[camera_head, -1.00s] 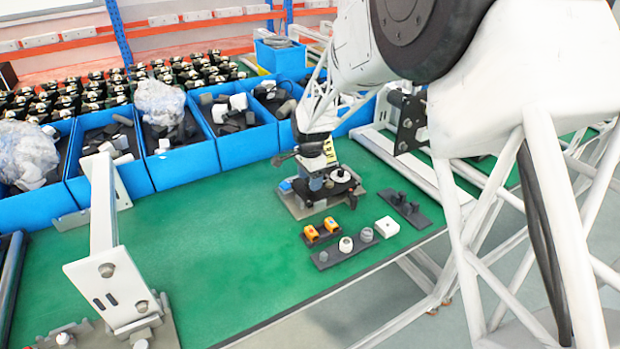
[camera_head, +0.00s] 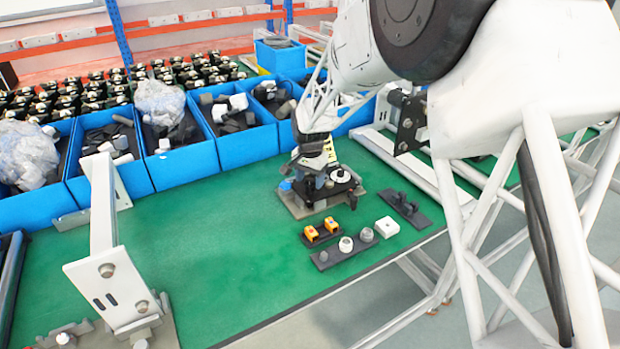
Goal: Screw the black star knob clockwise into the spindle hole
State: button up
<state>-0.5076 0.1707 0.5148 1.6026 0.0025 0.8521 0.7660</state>
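My gripper (camera_head: 314,183) points down over a small work fixture on a grey base plate (camera_head: 291,207) on the green table. Its fingers are small and dark here, so I cannot tell whether they are open or shut. A dark part with a white round top (camera_head: 341,176) sits on the fixture, right beside the gripper. I cannot make out the black star knob or the spindle hole; the gripper and wrist cover much of that spot.
In front of the fixture are a holder with orange parts (camera_head: 311,233), a dark holder with grey round parts (camera_head: 345,244), a white box (camera_head: 387,226) and a black tray (camera_head: 405,208). Blue bins (camera_head: 182,165) line the back. A white bracket (camera_head: 105,250) stands left; green table between is clear.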

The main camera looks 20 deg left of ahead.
jog(key=c, duration=0.9)
jog(key=m, duration=0.3)
jog(key=shift+m, duration=0.4)
jog(key=m, duration=0.3)
jog(key=shift+m, duration=0.4)
jog(key=m, duration=0.3)
jog(key=shift+m, duration=0.6)
grip_shut()
jog(key=shift+m, duration=0.4)
jog(key=shift+m, duration=0.3)
